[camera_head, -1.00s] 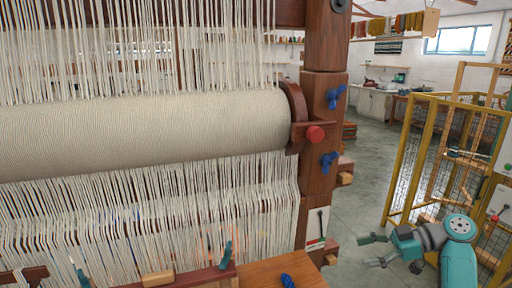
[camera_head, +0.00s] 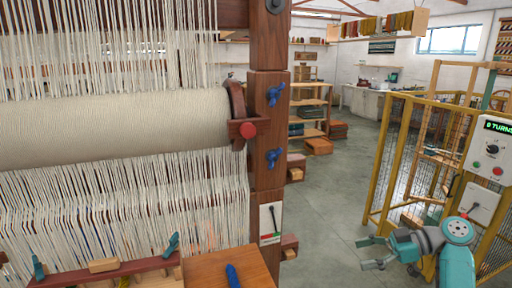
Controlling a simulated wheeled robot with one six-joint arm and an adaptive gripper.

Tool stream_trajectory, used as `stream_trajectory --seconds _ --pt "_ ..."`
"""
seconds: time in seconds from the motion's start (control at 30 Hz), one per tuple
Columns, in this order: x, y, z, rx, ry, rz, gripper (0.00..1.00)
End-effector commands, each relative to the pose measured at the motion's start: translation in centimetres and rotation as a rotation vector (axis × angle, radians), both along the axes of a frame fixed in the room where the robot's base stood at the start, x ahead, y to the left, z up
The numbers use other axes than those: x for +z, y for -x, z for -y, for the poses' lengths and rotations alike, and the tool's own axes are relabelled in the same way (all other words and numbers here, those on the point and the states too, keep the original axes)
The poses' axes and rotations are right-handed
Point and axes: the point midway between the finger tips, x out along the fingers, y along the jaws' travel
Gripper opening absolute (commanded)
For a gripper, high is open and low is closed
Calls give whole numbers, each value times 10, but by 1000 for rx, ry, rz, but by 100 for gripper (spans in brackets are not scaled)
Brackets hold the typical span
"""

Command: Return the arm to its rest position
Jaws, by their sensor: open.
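My gripper (camera_head: 368,252) is at the lower right of the head view, at the end of my teal and grey arm. Its two fingers are spread apart, pointing left, with nothing between them. It hangs in front of the grey floor, to the right of the loom's wooden post (camera_head: 268,150), and looks apart from everything around it. The arm is bent, with its teal joint at the right of the gripper. The lower part of the arm is cut off by the picture's bottom edge.
The loom with its cream roll (camera_head: 115,128) and hanging threads fills the left. A wooden ledge (camera_head: 215,268) holds a blue object (camera_head: 232,275). A yellow mesh cage (camera_head: 395,165) and a control box (camera_head: 490,150) stand close behind my arm at right. Open floor (camera_head: 335,195) lies between.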

Motion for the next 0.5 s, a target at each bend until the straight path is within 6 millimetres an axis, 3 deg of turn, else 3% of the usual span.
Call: stream_trajectory --seconds 0.27,0.5 --pt "-32 0 -16 -71 -11 -46 71" --pt "-76 3 -34 -178 -22 -108 71"
